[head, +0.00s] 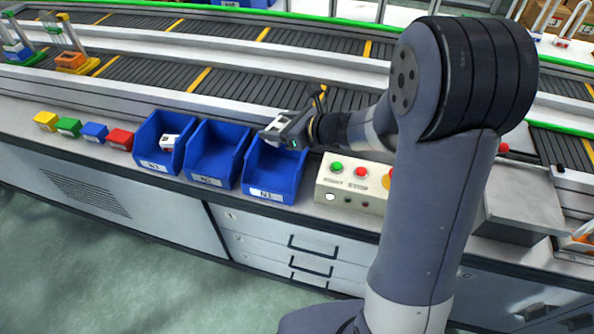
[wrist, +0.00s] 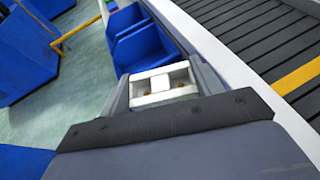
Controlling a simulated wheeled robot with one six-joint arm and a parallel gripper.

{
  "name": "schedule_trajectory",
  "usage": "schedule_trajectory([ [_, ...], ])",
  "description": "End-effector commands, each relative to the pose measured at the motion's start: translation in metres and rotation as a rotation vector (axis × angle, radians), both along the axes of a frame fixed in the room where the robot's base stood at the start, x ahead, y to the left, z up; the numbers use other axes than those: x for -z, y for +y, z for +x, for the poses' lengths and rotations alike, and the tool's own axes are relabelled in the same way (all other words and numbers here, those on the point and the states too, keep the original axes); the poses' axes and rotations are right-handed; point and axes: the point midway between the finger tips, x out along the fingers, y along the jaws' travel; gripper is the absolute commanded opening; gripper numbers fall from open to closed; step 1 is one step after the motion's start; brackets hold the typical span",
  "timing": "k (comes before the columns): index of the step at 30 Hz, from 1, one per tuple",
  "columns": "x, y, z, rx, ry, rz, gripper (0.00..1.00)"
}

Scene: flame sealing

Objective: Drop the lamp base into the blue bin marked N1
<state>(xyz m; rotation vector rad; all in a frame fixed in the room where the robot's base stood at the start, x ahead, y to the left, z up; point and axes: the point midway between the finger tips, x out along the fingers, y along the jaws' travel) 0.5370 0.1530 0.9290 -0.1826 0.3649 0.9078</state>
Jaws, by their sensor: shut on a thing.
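In the wrist view my gripper (wrist: 163,85) is shut on the lamp base (wrist: 163,98), a white block with two recesses. The lamp base is between the two grey fingers, and its near side is cut off by the gripper body. In the head view it is small and hard to tell from the fingers.
Two more blue bins stand to the left, the middle one (head: 213,155) looking empty and the left one (head: 152,135) holding a white part (head: 170,142). Coloured blocks (head: 94,131) line the bench further left. A button box (head: 352,183) stands right. The conveyor (head: 205,80) runs behind.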

Motion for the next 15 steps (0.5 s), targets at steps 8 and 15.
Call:
schedule_trajectory([
  [8, 0.018, 0.000, -0.004, -0.008, 0.001, 0.002, 0.39],
  [15, 0.047, 0.000, -0.004, -0.006, 0.001, 0.003, 0.39],
])
